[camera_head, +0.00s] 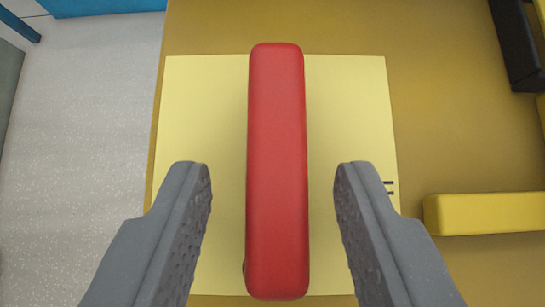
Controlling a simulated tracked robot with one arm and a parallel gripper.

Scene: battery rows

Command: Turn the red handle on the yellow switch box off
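The red handle (277,170) is a long rounded bar that stands vertical in the picture, near the middle of the view. It lies in front of a pale yellow square plate (205,100) on the darker yellow switch box (435,140). My gripper (273,190) is open, with one grey finger on each side of the handle's lower half. A gap shows between each finger and the handle, so neither appears to touch it. Small dark marks (389,187) sit at the plate's right edge, partly beside the right finger.
A yellow bar (485,213) sticks out at the right, and a black part (516,45) is at the upper right. Grey speckled floor (80,150) shows at the left, with a blue object (100,5) at the top left.

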